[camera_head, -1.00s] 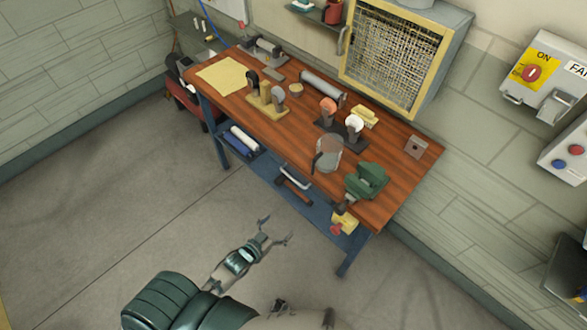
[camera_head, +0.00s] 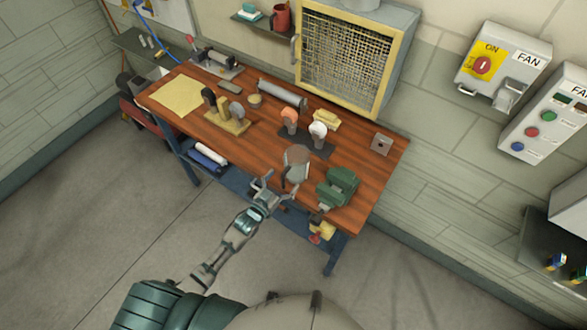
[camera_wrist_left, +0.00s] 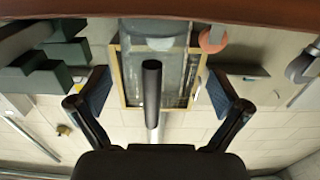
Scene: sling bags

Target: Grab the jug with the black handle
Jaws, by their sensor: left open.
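The clear jug (camera_head: 297,158) stands near the front edge of the wooden workbench, just left of the green vise. In the left wrist view the jug's glass body (camera_wrist_left: 155,30) is at the top centre, with its black handle (camera_wrist_left: 152,88) pointing toward me. My left gripper (camera_head: 277,186) is open at the bench's front edge, close to the jug. In the left wrist view my left gripper (camera_wrist_left: 160,82) has its fingers spread, one on each side of the handle, and is not closed on it. My right gripper is not in view.
The green vise (camera_head: 337,187) is close on the jug's right. Brushes in a dark stand (camera_head: 305,144) are behind it, and a wooden block with stamps (camera_head: 226,122) is to the left. The bench top (camera_head: 352,155) is bare in patches. A mesh cabinet (camera_head: 345,55) hangs behind.

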